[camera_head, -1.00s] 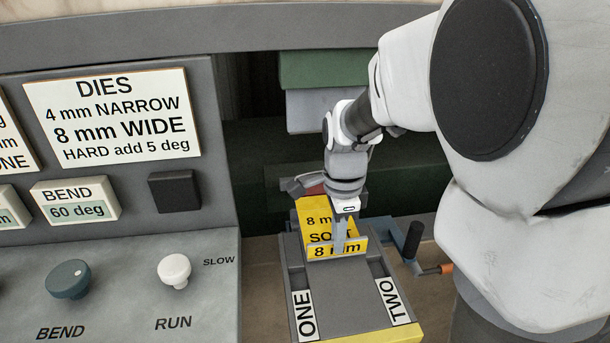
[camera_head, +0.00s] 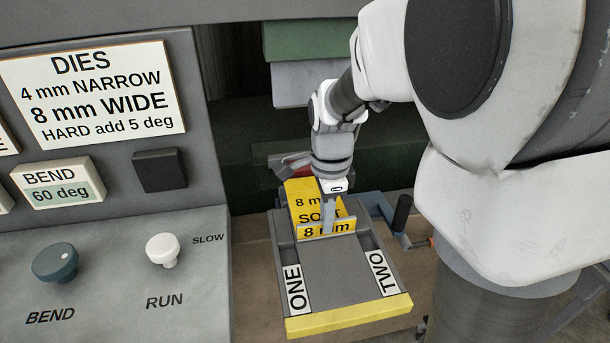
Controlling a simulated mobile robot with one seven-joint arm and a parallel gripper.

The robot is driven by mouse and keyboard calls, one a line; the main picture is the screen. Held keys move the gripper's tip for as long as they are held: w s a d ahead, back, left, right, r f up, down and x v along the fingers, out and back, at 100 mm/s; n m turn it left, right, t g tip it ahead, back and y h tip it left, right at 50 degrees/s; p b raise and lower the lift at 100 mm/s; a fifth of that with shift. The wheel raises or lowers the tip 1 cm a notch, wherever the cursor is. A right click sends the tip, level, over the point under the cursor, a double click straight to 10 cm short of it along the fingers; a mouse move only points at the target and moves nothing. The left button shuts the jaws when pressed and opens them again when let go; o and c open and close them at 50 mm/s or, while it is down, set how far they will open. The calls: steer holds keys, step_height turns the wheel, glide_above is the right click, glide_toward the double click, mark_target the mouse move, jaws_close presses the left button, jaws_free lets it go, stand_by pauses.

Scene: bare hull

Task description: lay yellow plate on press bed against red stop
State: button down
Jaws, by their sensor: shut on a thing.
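The yellow plate (camera_head: 300,201) carries the words "8 mm SOFT" and has a front edge strip reading "8 mm". It is at the far end of the grey press bed (camera_head: 345,268), which is marked ONE and TWO. My gripper (camera_head: 328,222) is shut on the yellow plate near its front strip, pointing down from above. A red part (camera_head: 294,166), which looks like the red stop, shows just behind the plate's far edge. My wrist partly hides that area, so I cannot tell whether plate and stop touch, or whether the plate rests fully on the bed.
The control panel stands at left, with a BEND knob (camera_head: 55,262), a white RUN knob (camera_head: 161,250) and a dies sign (camera_head: 95,92). The BEND display (camera_head: 58,184) reads 60 deg. A black-handled crank (camera_head: 402,214) is right of the bed. The bed's yellow front edge (camera_head: 350,317) is clear.

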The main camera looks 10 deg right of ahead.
steer(key=shift+w, duration=0.75)
steer(key=shift+c, duration=1.8)
jaws_free()
steer(key=shift+r, duration=0.1)
steer(key=shift+r+p, duration=2.45)
steer(key=shift+p, duration=0.15)
